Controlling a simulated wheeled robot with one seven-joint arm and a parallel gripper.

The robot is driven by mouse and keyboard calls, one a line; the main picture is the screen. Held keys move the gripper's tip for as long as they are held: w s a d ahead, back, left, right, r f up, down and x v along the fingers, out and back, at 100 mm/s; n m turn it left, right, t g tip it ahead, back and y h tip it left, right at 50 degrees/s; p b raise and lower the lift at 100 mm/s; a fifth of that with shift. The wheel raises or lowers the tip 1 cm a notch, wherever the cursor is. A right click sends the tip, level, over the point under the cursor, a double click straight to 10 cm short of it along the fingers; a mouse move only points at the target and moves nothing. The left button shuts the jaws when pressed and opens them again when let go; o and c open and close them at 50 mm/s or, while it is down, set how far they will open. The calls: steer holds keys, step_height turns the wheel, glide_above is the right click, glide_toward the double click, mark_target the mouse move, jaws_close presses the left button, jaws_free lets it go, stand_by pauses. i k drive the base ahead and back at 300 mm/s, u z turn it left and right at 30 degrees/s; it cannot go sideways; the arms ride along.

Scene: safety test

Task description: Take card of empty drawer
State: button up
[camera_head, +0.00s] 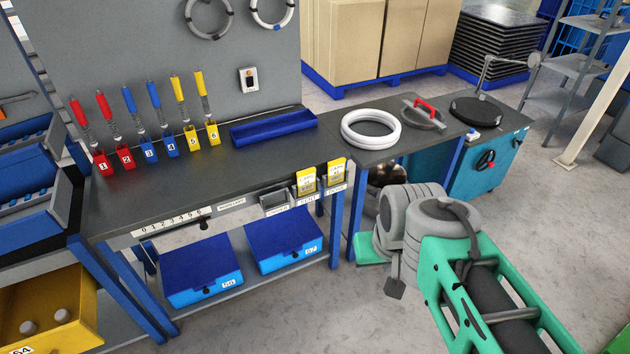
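Two yellow cards stand in small holders on the front edge of the dark workbench (215,195): a left card (306,181) and a right card (337,170). Their print is too small to read surely. A small grey holder (274,202) left of them shows no card. Below are two blue drawers, a left one (205,287) and a right one (290,252); I cannot tell whether they are empty. A yellow drawer (50,318) at lower left holds round grey items. My gripper (395,288) is right of the cards, apart from them, mostly hidden by my arm; its opening is unclear.
Numbered red, blue and yellow holders (170,147) with tools stand along the bench back. A blue tray (273,127) lies right of them. A side table holds a white ring (371,129) and a red-handled tool (424,112). Open floor lies right of my arm.

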mark_target(336, 168)
steer(key=z, duration=0.75)
steer(key=i, duration=1.55)
steer(key=u, duration=3.6)
